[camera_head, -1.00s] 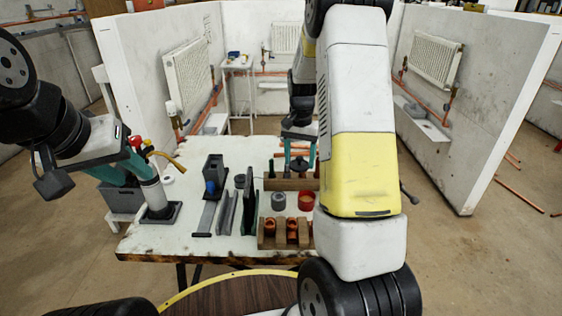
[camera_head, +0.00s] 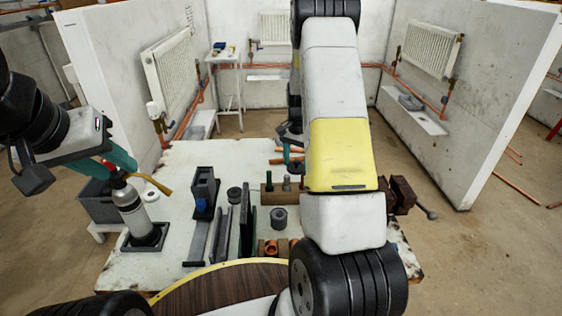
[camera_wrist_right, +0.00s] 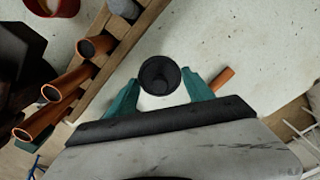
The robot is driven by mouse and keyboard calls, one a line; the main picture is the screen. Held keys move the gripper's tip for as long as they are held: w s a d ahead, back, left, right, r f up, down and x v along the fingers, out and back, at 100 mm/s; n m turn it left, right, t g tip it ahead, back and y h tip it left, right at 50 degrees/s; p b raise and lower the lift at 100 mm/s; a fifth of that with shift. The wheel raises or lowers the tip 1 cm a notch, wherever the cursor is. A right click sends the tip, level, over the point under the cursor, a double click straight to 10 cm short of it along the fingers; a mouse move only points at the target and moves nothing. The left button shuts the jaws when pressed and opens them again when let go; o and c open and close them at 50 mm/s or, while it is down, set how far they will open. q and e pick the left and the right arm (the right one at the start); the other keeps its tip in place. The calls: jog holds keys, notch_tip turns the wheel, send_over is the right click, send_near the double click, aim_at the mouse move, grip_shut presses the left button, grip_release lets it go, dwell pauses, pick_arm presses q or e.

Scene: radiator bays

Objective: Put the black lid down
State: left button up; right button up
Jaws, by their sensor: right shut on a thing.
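The black lid (camera_wrist_right: 160,75) is a round dark cup-like piece between the two teal fingertips of my right gripper (camera_wrist_right: 163,92) in the right wrist view. The gripper is shut on it, over the pale table top; the gap below cannot be judged.
A wooden rack with copper fittings (camera_wrist_right: 65,84) stands beside the lid, and a copper piece (camera_wrist_right: 222,78) lies on its other side. A grey upright holder (camera_head: 204,190), dark rails (camera_head: 221,235) and a grey cup (camera_head: 279,218) stand on the table. Bare table shows at the far left.

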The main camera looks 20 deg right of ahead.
aim_at(297, 167)
jog(key=shift+f, duration=2.6)
jog(key=o, duration=1.3)
jog(key=shift+f, duration=0.1)
notch_tip(297, 167, up, 12)
jog(key=shift+f, duration=0.1)
jog(key=s+a+r+n+t, duration=0.1)
jog(key=s+a+r, duration=0.2)
jog(key=r, duration=0.3)
jog(key=s+a+r+n+t+y, duration=0.1)
jog(key=s+a+r+n, duration=0.1)
jog(key=s+r, duration=0.25)
jog(key=s+a+r+n+t, duration=0.1)
jog(key=s+a+r, duration=0.2)
jog(key=r, duration=0.3)
jog(key=s+a+r+n+t, duration=0.1)
jog(key=s+a+r+n, duration=0.1)
jog(key=s, duration=0.6)
jog(key=s+a+r+n+t+y, duration=0.1)
jog(key=s+a+r+n+t, duration=0.1)
jog(key=s, duration=0.7)
jog(key=a+r+n, duration=0.1)
jog(key=a+n, duration=0.1)
jog(key=a, duration=0.1)
jog(key=shift+r, duration=0.35)
